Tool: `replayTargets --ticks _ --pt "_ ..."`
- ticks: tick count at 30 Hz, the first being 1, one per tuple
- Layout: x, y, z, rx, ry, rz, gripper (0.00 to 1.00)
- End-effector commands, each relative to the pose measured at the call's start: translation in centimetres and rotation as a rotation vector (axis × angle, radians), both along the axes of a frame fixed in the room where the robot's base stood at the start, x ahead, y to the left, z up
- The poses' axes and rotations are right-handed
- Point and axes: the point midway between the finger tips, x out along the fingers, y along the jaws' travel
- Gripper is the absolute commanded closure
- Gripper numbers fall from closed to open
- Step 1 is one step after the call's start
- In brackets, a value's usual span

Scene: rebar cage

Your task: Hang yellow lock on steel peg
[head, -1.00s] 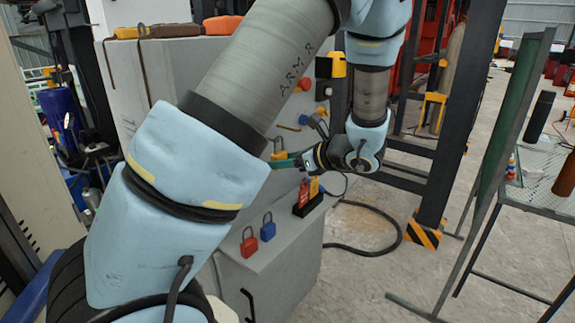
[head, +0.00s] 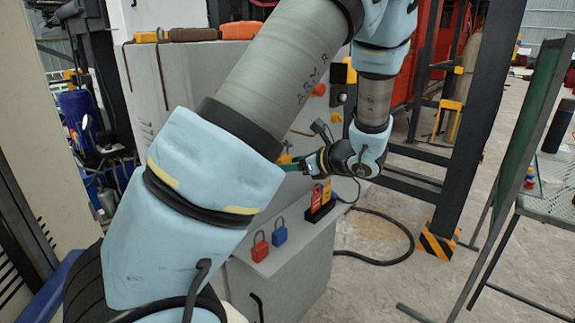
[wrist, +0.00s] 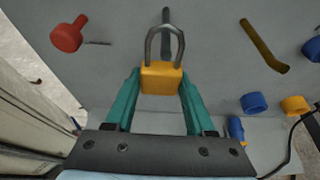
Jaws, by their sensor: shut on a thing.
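The yellow lock (wrist: 160,77) sits upright between the green fingers of my gripper (wrist: 160,90), its metal shackle pointing up. The gripper is shut on its body. In the wrist view the steel peg (wrist: 166,18) stands out from the grey panel behind the top of the shackle and lines up with its opening. I cannot tell whether the peg passes through the shackle. In the head view my gripper (head: 296,163) is close to the panel and the yellow lock (head: 285,158) shows only partly. The steel peg is hidden there by my arm.
A red padlock (head: 260,248) and a blue padlock (head: 280,233) stand on the ledge below, near a black holder (head: 321,211) with red and yellow items.

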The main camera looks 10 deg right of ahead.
Motion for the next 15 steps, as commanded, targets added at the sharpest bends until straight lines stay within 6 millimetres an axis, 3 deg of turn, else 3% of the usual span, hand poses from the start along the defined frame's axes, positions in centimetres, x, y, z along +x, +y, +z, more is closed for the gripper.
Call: replayTargets --ticks 7,8,15 --pt "-0.01 -0.01 -0.01 0.000 0.000 0.000 1.00" --pt "-0.01 -0.01 -0.01 0.000 0.000 0.000 0.43" --pt "-0.01 -0.01 -0.01 0.000 0.000 0.000 0.16"
